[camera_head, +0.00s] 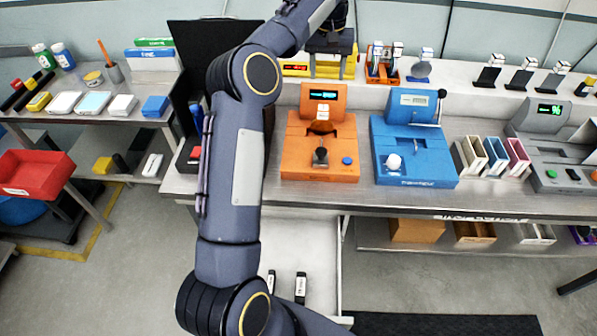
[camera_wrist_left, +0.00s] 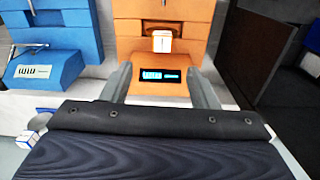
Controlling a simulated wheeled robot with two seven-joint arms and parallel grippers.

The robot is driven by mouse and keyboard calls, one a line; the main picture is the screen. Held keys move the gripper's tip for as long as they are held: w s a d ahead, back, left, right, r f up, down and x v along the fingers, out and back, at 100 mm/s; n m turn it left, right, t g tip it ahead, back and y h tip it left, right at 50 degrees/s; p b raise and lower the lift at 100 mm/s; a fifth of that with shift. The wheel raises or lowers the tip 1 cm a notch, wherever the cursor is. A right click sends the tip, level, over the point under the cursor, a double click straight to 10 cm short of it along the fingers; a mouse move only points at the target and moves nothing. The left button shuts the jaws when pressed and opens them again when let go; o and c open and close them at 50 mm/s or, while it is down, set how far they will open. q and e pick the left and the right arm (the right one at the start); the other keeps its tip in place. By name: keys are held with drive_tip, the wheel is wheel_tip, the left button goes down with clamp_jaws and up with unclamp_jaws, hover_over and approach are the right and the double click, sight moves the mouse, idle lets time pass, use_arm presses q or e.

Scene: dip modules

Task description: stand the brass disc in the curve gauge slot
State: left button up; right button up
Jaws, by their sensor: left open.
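My left gripper (camera_head: 328,72) is open and empty, fingers pointing down, behind the orange machine (camera_head: 295,160) on the bench. In the left wrist view the open fingers (camera_wrist_left: 162,88) frame the orange machine's lit display. This machine has a white block on it and a brownish round part (camera_head: 321,127) in its middle; I cannot tell whether that is the brass disc. A small yellowish round thing (camera_head: 93,77) lies on the left table, too small to identify. No curve gauge slot can be made out for certain. My right gripper is not in view.
A blue machine (camera_head: 420,150) with a lever stands right of the orange one. Beyond it are upright coloured bins (camera_head: 494,153) and a grey machine (camera_head: 551,120). A yellow device (camera_head: 294,69) and small stands fill the raised back shelf. A red tray (camera_head: 35,172) is at left.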

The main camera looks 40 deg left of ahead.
use_arm(q)
drive_tip(key=s+d+r+m+t+h, duration=0.15)
drive_tip(key=s+d+r, duration=0.25)
drive_tip(key=s, duration=0.5)
drive_tip(key=s+d+r+m+t+y, duration=0.1)
drive_tip(key=s+d+r+m+t, duration=0.2)
drive_tip(key=s, duration=0.7)
drive_tip(key=s+d+f+h, duration=0.1)
drive_tip(key=s+d+f, duration=0.3)
drive_tip(key=s, duration=0.5)
drive_tip(key=s+d+f+h, duration=0.2)
drive_tip(key=s+d+f, duration=0.3)
drive_tip(key=s+f, duration=0.2)
drive_tip(key=shift+s+f+t, duration=0.25)
drive_tip(key=shift+s+t, duration=0.2)
drive_tip(key=shift+s, duration=0.65)
drive_tip(key=shift+d+n, duration=0.1)
drive_tip(key=shift+n, duration=0.15)
